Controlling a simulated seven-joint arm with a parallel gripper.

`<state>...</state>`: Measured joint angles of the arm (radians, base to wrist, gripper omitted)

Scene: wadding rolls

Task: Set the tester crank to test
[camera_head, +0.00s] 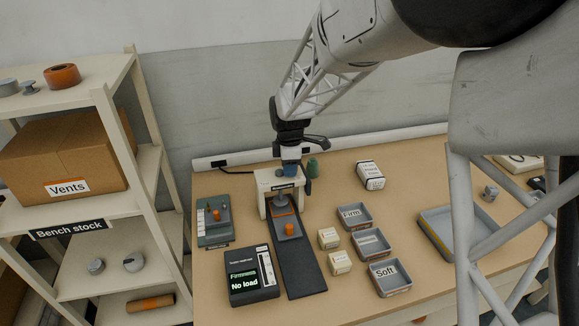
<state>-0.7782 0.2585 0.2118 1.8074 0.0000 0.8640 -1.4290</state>
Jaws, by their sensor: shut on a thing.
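The tester is a cream arch (263,190) with a grey round presser (281,201) under it. A dark track (301,275) runs out from it toward the front. A grey sled on the track carries a small orange roll (289,229). The black readout box (254,279) shows "Firmness" and "No load".
A grey peg board (214,224) is left of the tester. Bins marked Firm (353,226) and Soft (391,290), small cream blocks and a large tray (430,236) lie to the right. A shelf stands left.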

